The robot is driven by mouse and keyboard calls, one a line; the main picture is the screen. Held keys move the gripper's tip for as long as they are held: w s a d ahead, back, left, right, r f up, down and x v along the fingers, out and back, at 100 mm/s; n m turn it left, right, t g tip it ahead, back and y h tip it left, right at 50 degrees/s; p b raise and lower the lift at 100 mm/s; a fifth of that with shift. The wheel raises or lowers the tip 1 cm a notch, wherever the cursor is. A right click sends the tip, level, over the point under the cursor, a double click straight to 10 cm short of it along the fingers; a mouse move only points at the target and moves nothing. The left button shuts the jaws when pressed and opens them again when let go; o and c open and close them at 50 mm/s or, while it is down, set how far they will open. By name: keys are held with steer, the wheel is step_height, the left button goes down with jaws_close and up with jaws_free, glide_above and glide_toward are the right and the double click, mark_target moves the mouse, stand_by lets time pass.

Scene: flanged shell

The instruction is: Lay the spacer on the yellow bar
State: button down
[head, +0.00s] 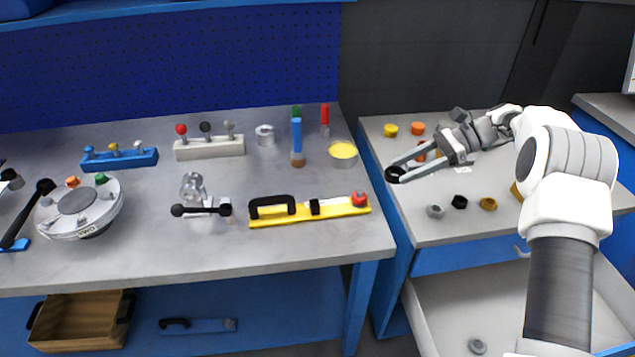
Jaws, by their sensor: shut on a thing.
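My gripper (397,170) is shut on a dark ring-shaped piece, which looks like the spacer (395,175). The fingers reach left from my arm and hold the ring near the left edge of the right-hand bench. The yellow bar (340,211) lies flat on the left bench, to the left of and in front of my gripper. It carries a black handle, a black band, a pale label strip and a red knob at its right end. The spacer is apart from the bar.
Several small rings and caps lie on the right bench (460,226), including a black one (460,202) and a gold one (488,204). A gap separates the two benches. A yellow-topped can (343,154) and upright blue tool (296,138) stand behind the bar.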

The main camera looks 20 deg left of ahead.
steer(key=shift+a+r, duration=0.25)
steer(key=shift+a, duration=0.3)
steer(key=shift+a+r, duration=0.2)
steer(key=shift+a, duration=0.3)
steer(key=b, duration=0.2)
glide_above(347, 206)
step_height(347, 206, down, 7)
steer(key=shift+r, duration=0.2)
step_height(347, 206, down, 4)
steer(key=shift+b, duration=0.35)
steer(key=shift+c, duration=0.9)
jaws_free()
steer(key=shift+w, duration=0.1)
